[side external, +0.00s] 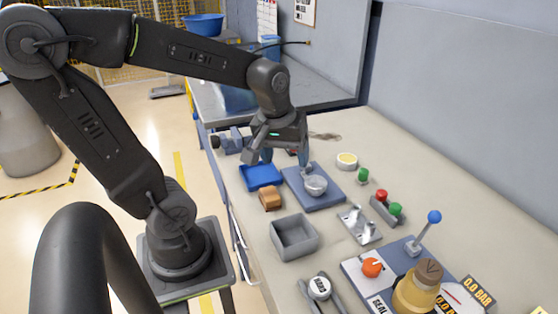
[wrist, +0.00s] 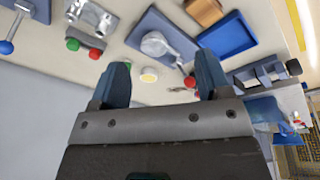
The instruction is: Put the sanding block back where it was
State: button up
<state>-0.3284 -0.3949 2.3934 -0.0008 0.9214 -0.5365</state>
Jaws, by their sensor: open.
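The sanding block, which looks to be the tan-brown block (side external: 270,197), sits on the bench in front of a shallow blue tray (side external: 262,176). In the wrist view the block (wrist: 205,11) shows at the top edge, partly cut off, beside the empty-looking blue tray (wrist: 228,37). My gripper (side external: 287,158) is open above the bench, behind the block and near the blue-grey plate. In the wrist view my gripper (wrist: 162,62) has nothing between its spread fingers. It is apart from the block.
A grey open box (side external: 294,236) stands nearer the camera. A pale round roll (side external: 347,160), red and green buttons (side external: 389,207) and a blue-knobbed lever (side external: 434,217) lie to the right. A small vise (side external: 229,142) is at the left edge.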

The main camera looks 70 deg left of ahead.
jog(key=s+d+r+m+t, duration=0.3)
jog(key=s+d+r+m, duration=0.1)
jog(key=d+m, duration=0.4)
jog(key=shift+s+m+h, duration=0.15)
jog(key=shift+m+h, duration=0.25)
jog(key=shift+m, duration=0.6)
